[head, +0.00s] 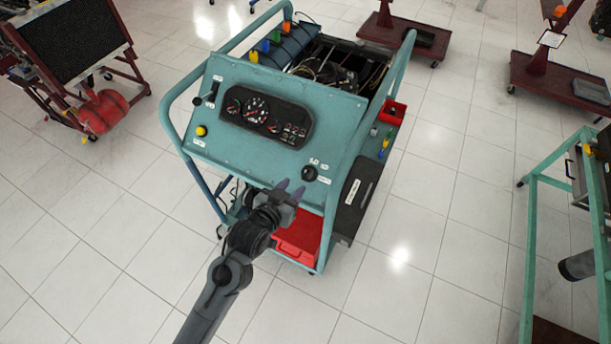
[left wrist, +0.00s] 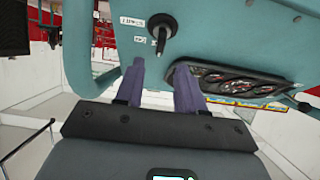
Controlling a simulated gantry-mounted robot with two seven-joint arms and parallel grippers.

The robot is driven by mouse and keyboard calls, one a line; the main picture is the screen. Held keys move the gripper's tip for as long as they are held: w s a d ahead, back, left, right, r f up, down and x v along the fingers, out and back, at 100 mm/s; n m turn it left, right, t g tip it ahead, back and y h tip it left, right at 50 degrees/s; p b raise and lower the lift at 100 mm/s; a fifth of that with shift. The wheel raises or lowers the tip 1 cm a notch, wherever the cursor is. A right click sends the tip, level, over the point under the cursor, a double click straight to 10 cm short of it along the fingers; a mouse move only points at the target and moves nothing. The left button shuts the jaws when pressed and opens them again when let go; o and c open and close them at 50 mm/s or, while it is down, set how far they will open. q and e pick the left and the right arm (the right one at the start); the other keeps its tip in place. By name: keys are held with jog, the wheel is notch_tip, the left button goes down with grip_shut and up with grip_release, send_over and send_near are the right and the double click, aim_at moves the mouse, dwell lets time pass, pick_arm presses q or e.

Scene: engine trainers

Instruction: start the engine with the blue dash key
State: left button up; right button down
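The teal dash panel (head: 245,160) of the engine trainer faces me in the head view. A black round switch with a short dark stem (head: 309,173) sits low on its right side, beside small white labels. It also shows in the left wrist view (left wrist: 161,34), just beyond the fingertips. I cannot tell a blue key in it. My left gripper (head: 290,187), with purple fingers, is close to the switch, low and left of it. In the left wrist view the fingers (left wrist: 160,66) are apart with nothing between them. My right gripper is not in view.
A gauge cluster (head: 265,115), a black lever (head: 212,94) and a yellow knob (head: 201,131) are on the panel. Small coloured parts (head: 381,143) sit on the trainer's right side. A red box (head: 298,240) is underneath. A teal frame (head: 528,235) stands right; tiled floor between is clear.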

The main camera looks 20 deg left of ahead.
aim_at(305, 174)
pick_arm(q)
jog(key=b+x, duration=0.1)
jog(key=x, duration=0.8)
grip_shut()
